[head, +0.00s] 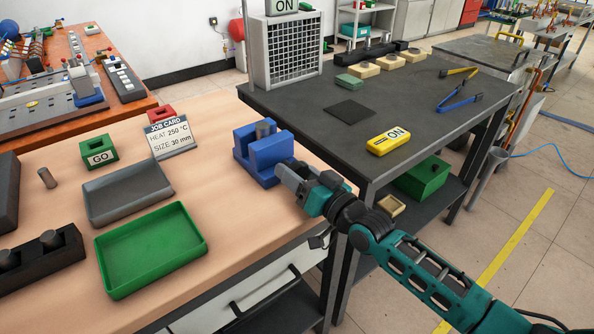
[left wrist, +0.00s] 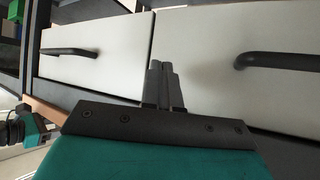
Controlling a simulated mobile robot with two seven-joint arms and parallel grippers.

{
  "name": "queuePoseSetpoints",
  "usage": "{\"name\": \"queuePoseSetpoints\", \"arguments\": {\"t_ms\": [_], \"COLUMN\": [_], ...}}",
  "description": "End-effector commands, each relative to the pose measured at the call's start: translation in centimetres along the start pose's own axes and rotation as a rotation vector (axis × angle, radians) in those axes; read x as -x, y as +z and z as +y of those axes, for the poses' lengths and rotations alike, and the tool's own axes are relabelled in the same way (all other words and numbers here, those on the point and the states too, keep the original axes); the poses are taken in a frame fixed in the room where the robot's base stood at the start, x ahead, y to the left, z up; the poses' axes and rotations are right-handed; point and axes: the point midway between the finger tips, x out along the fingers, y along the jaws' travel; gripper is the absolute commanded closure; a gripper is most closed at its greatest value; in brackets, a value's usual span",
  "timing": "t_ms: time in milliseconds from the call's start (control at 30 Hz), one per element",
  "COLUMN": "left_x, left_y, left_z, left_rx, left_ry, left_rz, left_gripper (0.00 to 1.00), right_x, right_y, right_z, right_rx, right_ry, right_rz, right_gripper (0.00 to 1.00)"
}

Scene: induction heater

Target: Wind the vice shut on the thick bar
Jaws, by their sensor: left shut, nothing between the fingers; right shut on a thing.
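The blue vice (head: 256,160) stands near the right edge of the wooden bench in the head view. My right gripper (head: 281,171) is at the vice's near right side, shut on what seems to be the vice handle, which the fingers hide. My left gripper is out of the head view. In the left wrist view it (left wrist: 160,75) is shut and empty, in front of pale drawer fronts with black handles.
A grey tray (head: 128,206) and a green tray (head: 103,267) lie left of the vice. A job card (head: 172,137), a GO block (head: 99,152) and a small grey cylinder (head: 47,178) are behind. The dark table (head: 370,110) adjoins on the right.

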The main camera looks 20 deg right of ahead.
Motion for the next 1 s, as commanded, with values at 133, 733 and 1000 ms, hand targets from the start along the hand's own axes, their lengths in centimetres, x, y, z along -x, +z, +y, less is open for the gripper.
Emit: {"name": "queuePoseSetpoints", "arguments": {"t_ms": [133,733,1000], "left_x": [0.03,0.03,0.04], "left_y": [-0.03,0.03,0.03], "left_z": [0.01,0.2,0.24], "left_rx": [0.0,0.0,0.0], "left_ry": [0.0,0.004,0.004], "left_rz": [0.001,0.0,-0.001], "left_gripper": [1.0,1.0,1.0], "right_x": [0.02,0.01,0.08], "right_y": [0.1,0.07,0.03], "right_z": [-0.08,-0.05,-0.01], "right_rx": [-0.019,-0.02,-0.019], "right_ry": [-0.001,0.0,0.0], "right_rz": [0.0,0.001,0.001], "right_gripper": [0.76,0.23,0.21]}}
